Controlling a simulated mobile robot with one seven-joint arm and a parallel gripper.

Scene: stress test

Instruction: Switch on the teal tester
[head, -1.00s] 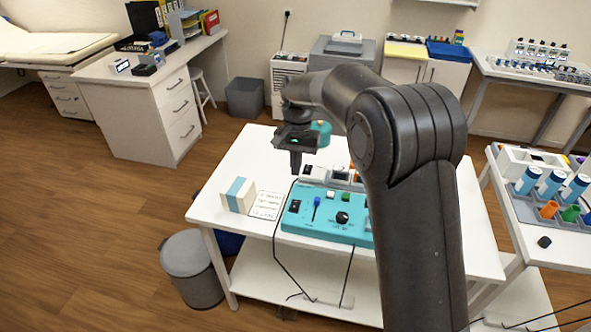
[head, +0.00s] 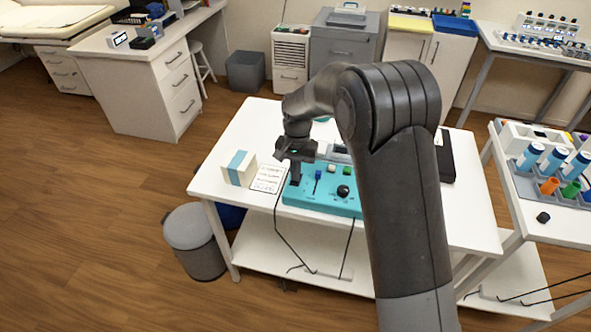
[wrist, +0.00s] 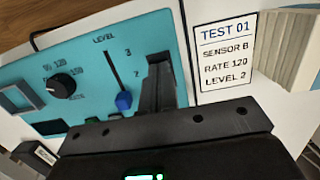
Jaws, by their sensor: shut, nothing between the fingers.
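The teal tester (head: 310,203) lies on the white table; its panel (wrist: 80,52) fills the left of the wrist view. It carries a black knob (head: 343,191), a blue slider (head: 318,175) on a "LEVEL" track, and a green button (head: 347,169). My gripper (head: 295,182) is shut and empty, pointing down over the tester's left end. In the wrist view its fingers (wrist: 158,82) stand between the slider and the card. They hide the left-end panel, where a dark switch showed earlier. I cannot tell whether they touch it.
A card (wrist: 226,55) reading "TEST 01, SENSOR B, RATE 120, LEVEL 2" lies beside the tester. A white and blue box (head: 238,168) stands left of it. Dark cables hang over the table's front edge. A rack with tubes (head: 550,180) stands on the right table.

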